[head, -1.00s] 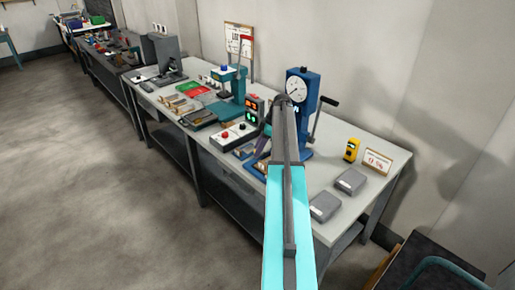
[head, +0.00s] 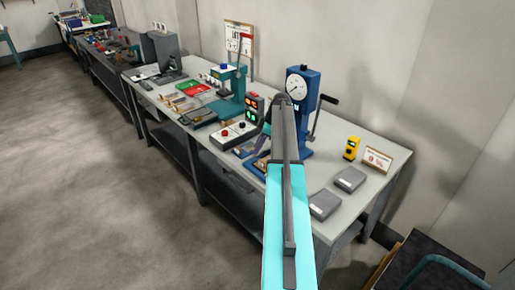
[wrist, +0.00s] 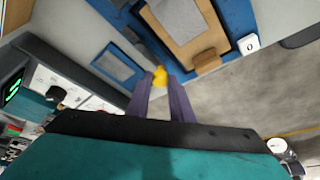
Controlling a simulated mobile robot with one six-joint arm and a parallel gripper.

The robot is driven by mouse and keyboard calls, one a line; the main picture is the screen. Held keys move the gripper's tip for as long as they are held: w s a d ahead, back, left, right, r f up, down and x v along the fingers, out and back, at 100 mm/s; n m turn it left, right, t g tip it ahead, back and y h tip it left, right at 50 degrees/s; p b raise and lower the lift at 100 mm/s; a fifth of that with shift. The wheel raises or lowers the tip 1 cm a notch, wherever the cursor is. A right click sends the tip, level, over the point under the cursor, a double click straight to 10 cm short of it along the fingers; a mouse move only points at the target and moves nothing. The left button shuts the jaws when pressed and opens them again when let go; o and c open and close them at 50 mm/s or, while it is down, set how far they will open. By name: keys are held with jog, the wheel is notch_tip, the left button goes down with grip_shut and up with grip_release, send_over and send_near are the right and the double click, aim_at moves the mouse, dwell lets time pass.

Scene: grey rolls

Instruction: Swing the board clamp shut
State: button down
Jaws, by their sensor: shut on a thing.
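My gripper (wrist: 165,98), with two purple-grey fingers, points at a blue fixture (wrist: 222,58) in the wrist view. The fingers are shut on a small yellow knob (wrist: 160,74), probably the clamp's handle end; the rest of the clamp is hard to make out. A tan board (wrist: 190,35) with a grey plate on it lies in the blue fixture, and a small brown block (wrist: 206,60) sits at its edge. In the head view my gripper (head: 260,150) is over the bench's front part, left of the blue press, and my arm hides much of the fixture.
The blue gauge press (head: 300,85) stands behind my arm, its black lever reaching right. A control box (head: 235,133) with red and black buttons is to the left. Two grey boxes (head: 325,204) and a yellow meter (head: 352,148) are to the right on the bench (head: 385,185).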

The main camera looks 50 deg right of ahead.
jog(key=m, duration=0.1)
jog(key=w+m+h+b, duration=0.1)
jog(key=m+t+b, duration=0.1)
jog(key=shift+w+d+f+m, duration=0.1)
jog(key=shift+w+f+m, duration=0.05)
jog(key=shift+w+m, duration=0.15)
jog(key=m, duration=0.1)
jog(key=m+h+b, duration=0.1)
jog(key=w+m, duration=0.1)
jog(key=shift+d+h, duration=0.25)
jog(key=shift+h, duration=0.05)
jog(key=m, duration=0.2)
jog(key=w+d+m+h+b, duration=0.1)
jog(key=m, duration=0.1)
jog(key=shift+w+d, duration=0.1)
jog(key=shift+w, duration=0.05)
jog(key=shift+w+d+m+g+h+b, duration=0.2)
jog(key=shift+d+m+h, duration=0.2)
jog(key=shift+m, duration=0.55)
jog(key=shift+w+d+m+g+h+b, duration=0.1)
jog(key=shift+d+m+g+h+b, duration=0.15)
jog(key=shift+m+h, duration=0.5)
jog(key=shift+m+y, duration=0.25)
jog(key=shift+m, duration=0.05)
jog(key=c, duration=1.6)
grip_release()
jog(key=shift+r, duration=0.2)
